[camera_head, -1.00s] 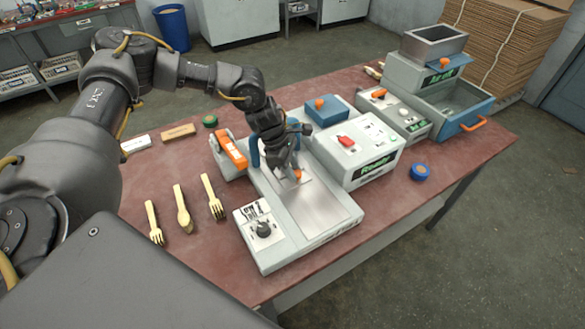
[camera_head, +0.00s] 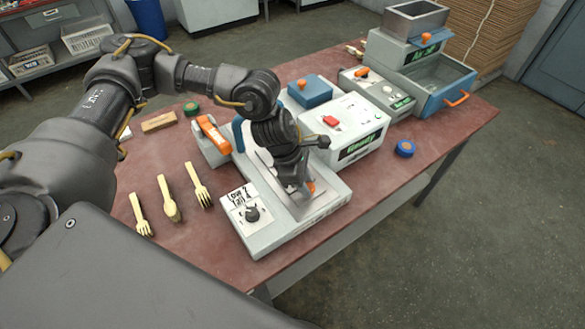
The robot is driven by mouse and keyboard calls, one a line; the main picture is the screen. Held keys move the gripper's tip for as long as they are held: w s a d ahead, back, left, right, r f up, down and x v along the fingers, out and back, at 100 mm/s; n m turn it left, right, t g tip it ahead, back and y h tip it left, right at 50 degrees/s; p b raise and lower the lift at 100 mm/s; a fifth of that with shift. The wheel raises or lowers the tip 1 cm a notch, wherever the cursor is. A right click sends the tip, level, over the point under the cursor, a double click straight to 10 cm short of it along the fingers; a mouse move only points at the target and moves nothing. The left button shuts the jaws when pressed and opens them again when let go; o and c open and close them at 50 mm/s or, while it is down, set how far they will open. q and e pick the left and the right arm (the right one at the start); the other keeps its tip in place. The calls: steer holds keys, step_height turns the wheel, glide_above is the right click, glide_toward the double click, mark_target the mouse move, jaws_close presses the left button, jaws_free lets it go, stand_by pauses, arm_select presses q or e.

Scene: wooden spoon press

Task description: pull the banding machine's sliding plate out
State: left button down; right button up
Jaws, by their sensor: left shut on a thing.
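The banding machine (camera_head: 262,236) is a light grey bench unit with a black dial and a blue upright part, at the middle of the table. Its metal sliding plate (camera_head: 299,208) lies at the near part of the machine's bed, partly hidden by my gripper. A small orange knob (camera_head: 310,187) shows at the fingertips. My left gripper (camera_head: 303,187) reaches down over the plate and is shut at this knob. The fingers hide most of the grip. My right gripper is not in view.
Several wooden forks and spoons (camera_head: 168,199) lie left of the machine. An orange-handled part (camera_head: 212,134) stands at its left rear. A white control box (camera_head: 347,135) is close on the right. Bare table lies at the front right.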

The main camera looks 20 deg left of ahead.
arm_select(q)
steer(key=shift+s+d, duration=0.45)
steer(key=shift+d, duration=0.3)
steer(key=shift+s+d, duration=0.45)
steer(key=shift+d, duration=0.3)
steer(key=c, duration=1.1)
jaws_free()
steer(key=shift+d, duration=0.2)
steer(key=shift+a, duration=0.15)
steer(key=shift+a+r, duration=0.1)
steer(key=shift+r, duration=0.15)
steer(key=b+v, duration=0.2)
steer(key=v, duration=0.8)
steer(key=shift+r, duration=0.2)
